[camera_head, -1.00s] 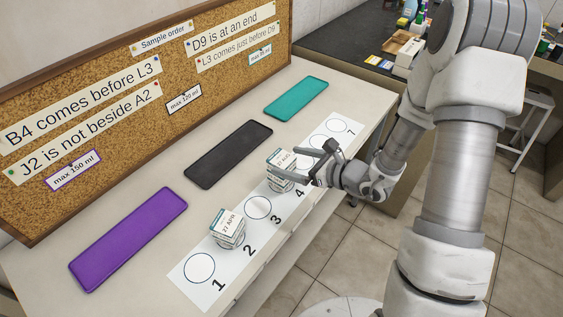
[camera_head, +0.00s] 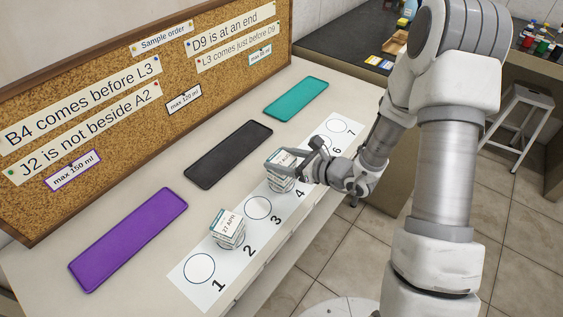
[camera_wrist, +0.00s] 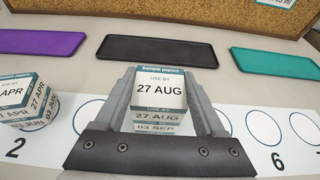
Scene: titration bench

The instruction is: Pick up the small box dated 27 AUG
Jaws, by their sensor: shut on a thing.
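The small box dated 27 AUG (camera_wrist: 158,88) is white with a blue-green band and sits between my fingers in the wrist view. In the head view the box (camera_head: 279,182) stands on the numbered strip near place 4, partly hidden by my gripper (camera_head: 293,160). My gripper (camera_wrist: 158,100) is shut on the box, a finger against each side. Another box face below it reads 03 SEP, so the 27 AUG box seems to be on top of a stack; the join is hard to make out.
The white numbered strip (camera_head: 190,290) runs along the table front. Purple (camera_head: 128,240), black (camera_head: 228,155) and teal (camera_head: 297,98) trays lie behind it, below the cork board (camera_head: 150,75).

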